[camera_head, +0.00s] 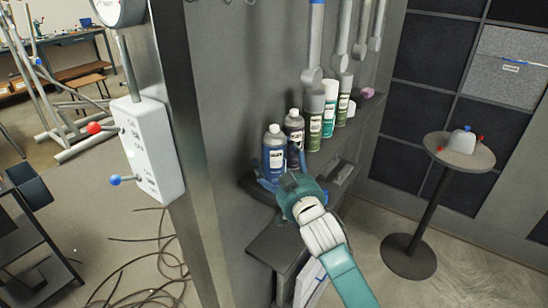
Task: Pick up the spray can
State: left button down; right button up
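Several bottles and cans stand upright in a row on a dark shelf (342,172) on the grey wall. Nearest are a blue one (274,157) with a grey cap and a dark grey one (294,130). Behind them stand an olive-green spray can (314,122) and more green and white cans (345,98). Which one the task means is not clear. My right gripper (282,170) reaches up from the lower right to the blue one. Its blue fingers look spread, one low in front and one to its right. I cannot tell whether they touch it. My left gripper is not in view.
Large wrench-like tools (312,50) hang above the cans. A purple lump (367,92) lies at the shelf's far end. A white switch box (150,150) is on the left post. A round table (460,152) stands at right. Cables (150,265) lie on the floor.

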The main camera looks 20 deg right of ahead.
jog(key=c, duration=1.1)
jog(key=shift+r, duration=0.1)
